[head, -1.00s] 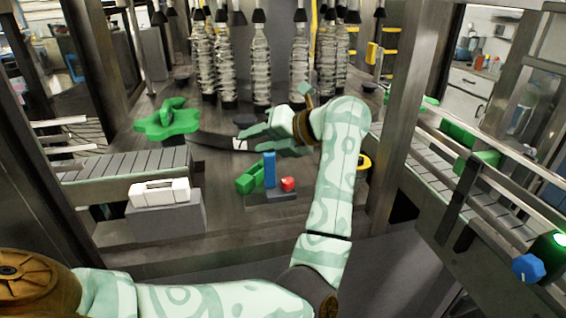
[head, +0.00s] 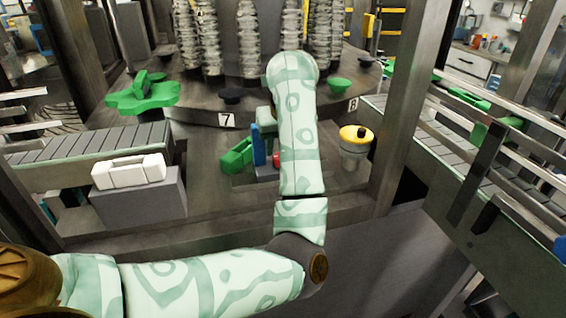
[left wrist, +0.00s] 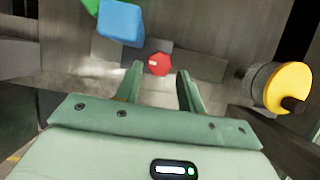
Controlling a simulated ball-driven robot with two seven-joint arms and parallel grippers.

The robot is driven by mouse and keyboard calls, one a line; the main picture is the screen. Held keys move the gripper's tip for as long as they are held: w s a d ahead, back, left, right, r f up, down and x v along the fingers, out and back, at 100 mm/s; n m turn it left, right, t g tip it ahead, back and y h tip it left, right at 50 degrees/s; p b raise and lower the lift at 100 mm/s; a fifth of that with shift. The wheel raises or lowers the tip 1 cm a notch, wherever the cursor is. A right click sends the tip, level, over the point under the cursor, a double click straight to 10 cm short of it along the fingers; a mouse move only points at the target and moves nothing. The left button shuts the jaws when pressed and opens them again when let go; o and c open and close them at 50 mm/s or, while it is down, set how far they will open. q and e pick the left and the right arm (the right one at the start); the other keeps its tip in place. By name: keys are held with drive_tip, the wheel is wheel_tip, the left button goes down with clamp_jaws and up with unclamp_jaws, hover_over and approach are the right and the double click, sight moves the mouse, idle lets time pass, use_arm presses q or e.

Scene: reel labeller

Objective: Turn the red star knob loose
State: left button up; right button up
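The red star knob (left wrist: 159,64) sits on a grey base plate just ahead of my left gripper in the left wrist view. In the head view only a sliver of the red knob (head: 276,160) shows beside my left forearm. My left gripper (left wrist: 158,75) is open, its two fingers apart with the knob ahead of the gap between them. I see no contact with the knob. In the head view the left gripper is mostly hidden behind my forearm. My right gripper is in neither view.
A blue block (head: 258,145) and a green block (head: 236,156) stand left of the knob. A yellow-topped cylinder (head: 355,146) stands to the right. A white box (head: 128,171) rests on a grey block at left. A green star wheel (head: 143,98) lies behind the left conveyor.

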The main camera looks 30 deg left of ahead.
use_arm(q)
drive_tip(key=b+x, duration=0.1)
drive_tip(key=x, duration=0.2)
drive_tip(key=shift+f, duration=0.15)
drive_tip(key=c, duration=0.7)
